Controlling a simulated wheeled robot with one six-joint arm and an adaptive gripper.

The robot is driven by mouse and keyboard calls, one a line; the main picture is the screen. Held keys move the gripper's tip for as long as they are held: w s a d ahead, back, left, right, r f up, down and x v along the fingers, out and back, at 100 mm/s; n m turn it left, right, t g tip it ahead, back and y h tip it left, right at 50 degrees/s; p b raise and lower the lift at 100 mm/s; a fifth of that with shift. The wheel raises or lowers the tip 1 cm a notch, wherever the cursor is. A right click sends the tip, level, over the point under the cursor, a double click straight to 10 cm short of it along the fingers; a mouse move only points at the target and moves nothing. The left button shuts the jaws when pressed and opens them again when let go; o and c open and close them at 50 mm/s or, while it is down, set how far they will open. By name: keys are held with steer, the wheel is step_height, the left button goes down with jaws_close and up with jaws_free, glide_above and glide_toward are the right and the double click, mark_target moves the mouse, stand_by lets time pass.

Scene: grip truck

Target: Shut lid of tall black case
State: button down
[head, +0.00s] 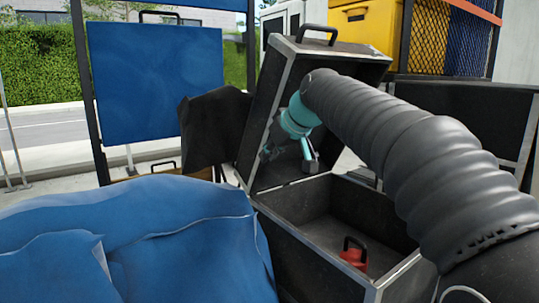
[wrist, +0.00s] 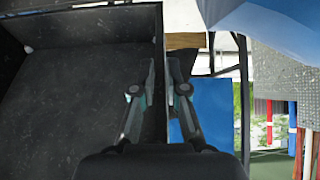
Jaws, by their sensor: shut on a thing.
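The tall black case (head: 310,247) with pale metal edges stands at the centre right of the head view. Its lid (head: 330,62) is raised, tilted up at the back, with a black handle on top. My gripper (head: 272,143) reaches into the hollow of the lid at its left side. In the wrist view my gripper (wrist: 164,80) is shut on the lid's side wall, with one finger on each side of it. The lid's dark inner face (wrist: 85,90) fills the left of that view. The exact contact is partly hidden in the head view.
A red object with a black handle (head: 355,255) lies in the case. Blue sheeting (head: 130,240) covers the front left. A blue panel (head: 155,80) and a dark cloth-like piece (head: 213,128) stand left of the lid. Another black case (head: 465,115) is behind at right.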

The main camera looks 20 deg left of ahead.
steer(key=shift+s+d+f+b, duration=0.45)
steer(key=shift+s+d+b, duration=0.25)
steer(key=shift+d+b, duration=0.1)
steer(key=shift+d, duration=0.1)
steer(key=shift+s+d+f, duration=0.9)
steer(key=shift+s+d, duration=0.15)
steer(key=shift+d, duration=0.1)
steer(key=shift+s+d+f, duration=0.1)
steer(key=shift+f, duration=0.05)
stand_by(0.5)
steer(key=shift+s+d+f, duration=0.95)
steer(key=shift+d+f, duration=0.15)
steer(key=shift+f, duration=0.1)
stand_by(0.4)
steer(key=shift+s+d+f, duration=0.45)
steer(key=shift+d+f, duration=0.05)
steer(key=shift+f, duration=0.2)
steer(key=shift+s+d+f, duration=0.4)
steer(key=shift+d+f, duration=0.1)
steer(key=shift+f, duration=0.15)
